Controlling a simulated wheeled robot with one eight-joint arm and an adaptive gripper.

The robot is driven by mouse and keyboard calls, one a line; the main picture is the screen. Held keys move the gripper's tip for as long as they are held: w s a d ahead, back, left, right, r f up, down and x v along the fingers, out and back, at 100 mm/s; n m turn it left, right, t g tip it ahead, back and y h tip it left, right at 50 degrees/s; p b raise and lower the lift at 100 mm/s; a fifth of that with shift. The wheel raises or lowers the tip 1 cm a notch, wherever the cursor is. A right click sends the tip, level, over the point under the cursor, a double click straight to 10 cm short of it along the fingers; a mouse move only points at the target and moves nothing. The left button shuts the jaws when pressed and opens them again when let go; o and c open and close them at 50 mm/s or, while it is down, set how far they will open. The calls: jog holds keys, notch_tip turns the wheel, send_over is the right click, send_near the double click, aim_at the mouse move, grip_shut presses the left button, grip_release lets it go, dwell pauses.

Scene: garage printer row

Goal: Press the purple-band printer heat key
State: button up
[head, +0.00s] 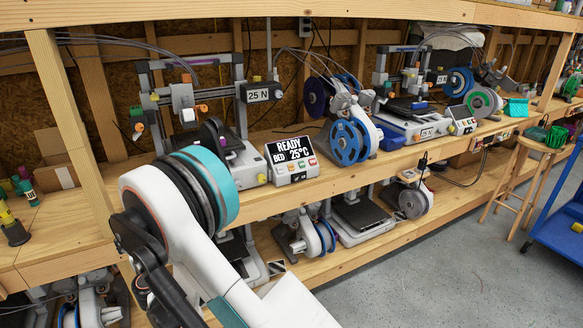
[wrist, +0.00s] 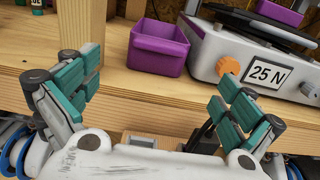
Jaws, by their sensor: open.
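My gripper (wrist: 159,88) is open and empty in the wrist view, its teal-padded fingers wide apart in front of a wooden shelf edge. In the head view my arm fills the lower left, and I cannot make out the fingertips. The nearest upper-shelf printer (head: 250,150) has a 25 N label. No heat key is identifiable in the wrist view.
A purple bin (wrist: 157,48) stands at the shelf edge in the wrist view, left of a printer base (wrist: 235,45) with an orange knob and 25 N label. Blue spools (head: 347,142) stand right of the nearer box. A stool (head: 522,172) and blue cart (head: 560,220) are right.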

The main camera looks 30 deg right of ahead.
grip_shut()
dwell(1.4)
